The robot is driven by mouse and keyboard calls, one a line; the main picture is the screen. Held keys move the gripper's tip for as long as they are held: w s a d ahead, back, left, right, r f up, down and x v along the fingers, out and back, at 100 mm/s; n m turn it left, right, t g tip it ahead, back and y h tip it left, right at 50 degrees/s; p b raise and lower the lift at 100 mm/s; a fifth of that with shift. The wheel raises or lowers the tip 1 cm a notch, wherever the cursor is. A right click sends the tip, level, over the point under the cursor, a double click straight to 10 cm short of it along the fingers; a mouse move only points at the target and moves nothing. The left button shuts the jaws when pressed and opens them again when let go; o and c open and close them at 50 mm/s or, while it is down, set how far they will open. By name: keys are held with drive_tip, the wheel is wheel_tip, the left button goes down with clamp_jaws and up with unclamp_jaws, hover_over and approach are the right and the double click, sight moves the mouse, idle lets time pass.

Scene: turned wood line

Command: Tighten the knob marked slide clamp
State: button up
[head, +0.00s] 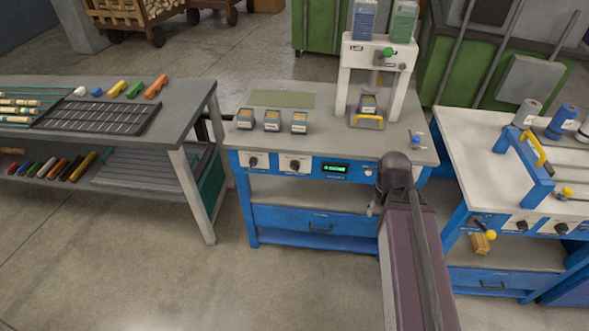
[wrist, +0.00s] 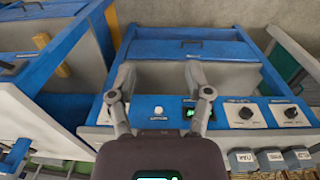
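The words slide clamp are too small to read on any knob. Two black knobs on white plates are on the middle bench's front panel, a left one (head: 253,162) and a right one (head: 295,166). They also show in the wrist view, one nearer (wrist: 245,113) and one farther right (wrist: 290,113). The right bench has two more dark knobs, (head: 522,226) and (head: 561,228). My gripper (wrist: 158,72) is open and empty in front of the middle bench, its fingers spread either side of a round white button (wrist: 158,112). It touches no knob that I can see.
A green-lit display (head: 335,168) sits between the knobs and my arm. The middle bench carries a white press frame (head: 344,80) and several small labelled boxes (head: 272,121). A yellow-tipped lever (head: 490,235) juts from the right bench. The floor in front is clear.

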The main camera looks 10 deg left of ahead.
drive_tip(key=shift+o, duration=0.5)
drive_tip(key=w+a+f+n+t+h+b, duration=0.1)
drive_tip(key=w+f+n+t+h+b, duration=0.3)
drive_tip(key=w+f+n+b, duration=0.3)
drive_tip(key=b, duration=0.2)
drive_tip(key=shift+f+n+b, duration=0.3)
drive_tip(key=shift+f+b, duration=0.05)
drive_tip(key=shift+f, duration=0.05)
drive_tip(key=n+t+y+b, duration=0.4)
drive_tip(key=n+t+b, duration=1)
drive_tip(key=n+b, duration=1.25)
approach(294, 169)
drive_tip(key=s+n+p, duration=0.3)
drive_tip(key=shift+w+d+r, duration=0.1)
drive_tip(key=shift+w+r, duration=0.05)
drive_tip(key=shift+w, duration=0.05)
drive_tip(key=shift+w, duration=0.2)
drive_tip(key=w, duration=1.3)
drive_tip(key=shift+w, duration=0.25)
drive_tip(key=c, duration=1.1)
